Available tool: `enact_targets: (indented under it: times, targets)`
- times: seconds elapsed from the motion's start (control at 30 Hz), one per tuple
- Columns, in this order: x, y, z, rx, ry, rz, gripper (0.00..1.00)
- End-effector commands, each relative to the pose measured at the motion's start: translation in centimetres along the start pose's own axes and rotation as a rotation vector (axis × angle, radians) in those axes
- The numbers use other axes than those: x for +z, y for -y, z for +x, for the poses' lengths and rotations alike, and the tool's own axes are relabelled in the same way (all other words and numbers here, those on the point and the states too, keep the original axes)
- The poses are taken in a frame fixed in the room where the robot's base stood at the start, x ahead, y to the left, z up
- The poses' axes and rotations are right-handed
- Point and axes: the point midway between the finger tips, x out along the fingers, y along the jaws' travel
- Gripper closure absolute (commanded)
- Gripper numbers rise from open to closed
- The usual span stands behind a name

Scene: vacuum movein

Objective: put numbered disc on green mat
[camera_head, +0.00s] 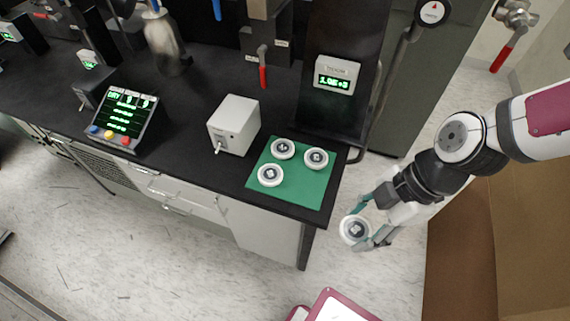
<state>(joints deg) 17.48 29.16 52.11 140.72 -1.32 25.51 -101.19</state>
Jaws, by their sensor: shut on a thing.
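My gripper (370,223) is shut on a white round disc (353,230) with a dark centre. It holds the disc in the air, to the right of the bench's front right corner and clear of the mat. The green mat (316,193) lies on the black bench top near its right end. Three similar white discs lie on the mat: one at the upper left (282,149), one at the right (316,158) and one at the lower left (270,175). Any numbers on the discs are too small to read.
A white box with a toggle (234,124) stands just left of the mat. A small display (336,75) is behind it, and a control panel (122,118) stands further left. A brown surface (500,240) is at the right. The mat's lower right part is bare.

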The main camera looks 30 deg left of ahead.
Motion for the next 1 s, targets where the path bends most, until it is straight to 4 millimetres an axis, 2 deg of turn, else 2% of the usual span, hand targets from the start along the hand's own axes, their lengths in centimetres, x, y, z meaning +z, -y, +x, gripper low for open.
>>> enact_targets:
  times: [0.13,0.23,0.73,0.87,1.0]
  targets:
    - [-1.2,1.2,0.9,-0.056,0.001,-0.135,0.82]
    - [-1.6,0.5,1.2,-0.066,0.001,-0.164,0.82]
    - [-2.5,-10.9,2.7,-0.065,0.000,-0.162,0.82]
    - [-2.6,-12.7,2.9,-0.065,0.001,-0.159,0.82]
    - [-2.7,-13.5,3.0,-0.065,0.001,-0.158,0.82]
